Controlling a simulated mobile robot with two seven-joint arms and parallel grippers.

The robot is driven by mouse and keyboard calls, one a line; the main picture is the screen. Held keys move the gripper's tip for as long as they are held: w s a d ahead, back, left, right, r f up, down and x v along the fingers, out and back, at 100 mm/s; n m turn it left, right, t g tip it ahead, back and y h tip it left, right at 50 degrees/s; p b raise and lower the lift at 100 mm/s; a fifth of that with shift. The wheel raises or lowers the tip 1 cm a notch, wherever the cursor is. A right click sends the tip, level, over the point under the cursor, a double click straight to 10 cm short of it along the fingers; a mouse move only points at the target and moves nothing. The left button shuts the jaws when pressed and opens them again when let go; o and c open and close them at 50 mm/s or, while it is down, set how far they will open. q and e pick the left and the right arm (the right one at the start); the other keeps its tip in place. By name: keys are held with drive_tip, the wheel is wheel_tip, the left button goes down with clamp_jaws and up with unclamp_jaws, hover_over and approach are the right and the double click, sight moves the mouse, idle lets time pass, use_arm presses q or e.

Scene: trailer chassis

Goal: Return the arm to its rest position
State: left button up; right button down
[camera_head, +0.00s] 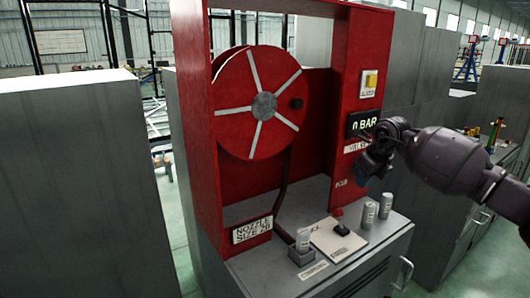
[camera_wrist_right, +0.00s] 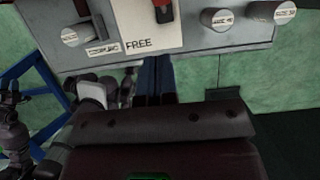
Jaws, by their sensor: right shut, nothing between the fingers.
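My right arm comes in from the right in the head view, and its dark gripper (camera_head: 372,165) hangs in front of the red post, just below the "0 BAR" display (camera_head: 363,123). The gripper is shut and empty. In the right wrist view its dark blue fingers (camera_wrist_right: 156,82) lie side by side, below the front edge of the grey bench top. The gripper touches nothing that I can make out, though its fingertips are small and dark in the head view. My left gripper is not in the head view.
A red hose reel (camera_head: 262,105) stands on a grey cabinet (camera_head: 365,255). Its top holds a white plate (camera_head: 325,240) with a black switch, a nozzle in a holder (camera_head: 303,243) and two nozzles (camera_head: 369,215) at right. A grey block (camera_head: 80,190) stands left.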

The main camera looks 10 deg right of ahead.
drive_tip(key=w+a+r+m+t+y, duration=0.1)
drive_tip(key=a+r+t+y, duration=0.2)
drive_tip(key=a+r+y, duration=0.45)
drive_tip(key=w+a+r+m+t+y, duration=0.1)
drive_tip(key=a+r+m+t+y, duration=0.3)
drive_tip(key=a, duration=0.7)
drive_tip(key=s+f+m+t+h, duration=0.2)
drive_tip(key=s+f+m+h, duration=0.1)
drive_tip(key=f+m, duration=0.5)
drive_tip(key=s+d+f+m+t+h, duration=0.1)
drive_tip(key=s+f+m+t+h, duration=0.1)
drive_tip(key=s+f+m, duration=0.3)
drive_tip(key=s+d+f+m+t+h, duration=0.1)
drive_tip(key=s+f+m+h, duration=0.3)
drive_tip(key=f+m, duration=0.7)
drive_tip(key=shift+s+d+f+m+t, duration=0.1)
drive_tip(key=shift+s+f+m+t, duration=0.1)
drive_tip(key=shift+f+m+t, duration=0.4)
drive_tip(key=s+d+f+m+g+h, duration=0.1)
drive_tip(key=s+f+m, duration=0.3)
drive_tip(key=s+f, duration=0.5)
drive_tip(key=s+d+f+m+g+h, duration=0.1)
drive_tip(key=s+f+m+g+h, duration=0.2)
drive_tip(key=s+f, duration=0.7)
drive_tip(key=s+m+g, duration=0.1)
drive_tip(key=s, duration=0.4)
drive_tip(key=shift+s+d+m, duration=0.25)
drive_tip(key=shift+s+m, duration=0.1)
drive_tip(key=shift+m, duration=0.05)
